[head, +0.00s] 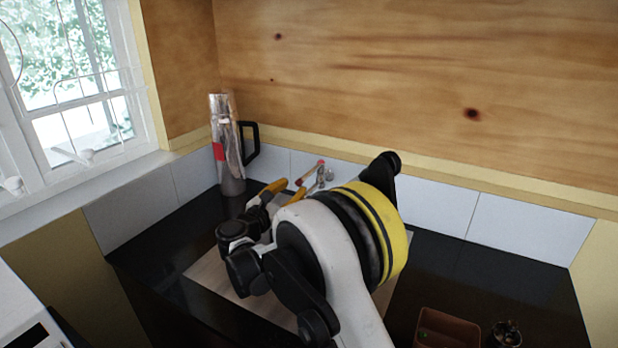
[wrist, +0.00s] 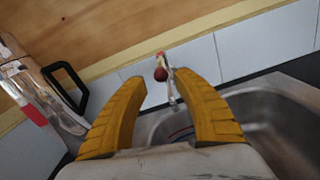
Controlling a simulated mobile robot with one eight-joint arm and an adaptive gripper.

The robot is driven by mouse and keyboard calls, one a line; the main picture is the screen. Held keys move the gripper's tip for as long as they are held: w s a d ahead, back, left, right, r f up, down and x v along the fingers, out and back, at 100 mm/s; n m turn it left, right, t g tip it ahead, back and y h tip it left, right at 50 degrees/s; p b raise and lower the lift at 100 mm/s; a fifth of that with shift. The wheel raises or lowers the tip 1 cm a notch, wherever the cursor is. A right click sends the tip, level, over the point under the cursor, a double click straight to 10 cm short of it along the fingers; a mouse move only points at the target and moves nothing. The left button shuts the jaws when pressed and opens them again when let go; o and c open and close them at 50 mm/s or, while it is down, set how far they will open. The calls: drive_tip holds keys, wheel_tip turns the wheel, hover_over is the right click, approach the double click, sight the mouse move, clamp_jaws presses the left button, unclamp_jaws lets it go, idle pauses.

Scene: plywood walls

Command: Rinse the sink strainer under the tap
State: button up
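My gripper (wrist: 161,76) has two yellow fingers set apart, with no object clearly held between them. In the head view, my gripper (head: 294,186) is close to the tap. The tap (head: 322,178) is metallic with a red tip, and it also shows beyond the fingertips in the wrist view (wrist: 173,92). A dark red round thing appears between the fingertips; I cannot tell whether it is part of the tap. The steel sink (wrist: 262,112) lies to the right in the wrist view. A small blue and red detail shows in it behind the fingers. I cannot make out the strainer.
A shiny flask-like container (head: 226,150) with a red patch and black handle stands in the back left corner, left of my gripper. A brown tray (head: 447,328) and a small dark pot (head: 507,334) are at the front right.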

sight(310, 171)
drive_tip(key=b+x, duration=0.2)
drive_tip(key=x, duration=0.8)
drive_tip(key=shift+w+d+b, duration=0.1)
drive_tip(key=shift+d+b, duration=0.15)
drive_tip(key=shift+b, duration=0.05)
drive_tip(key=shift+r, duration=0.1)
clamp_jaws()
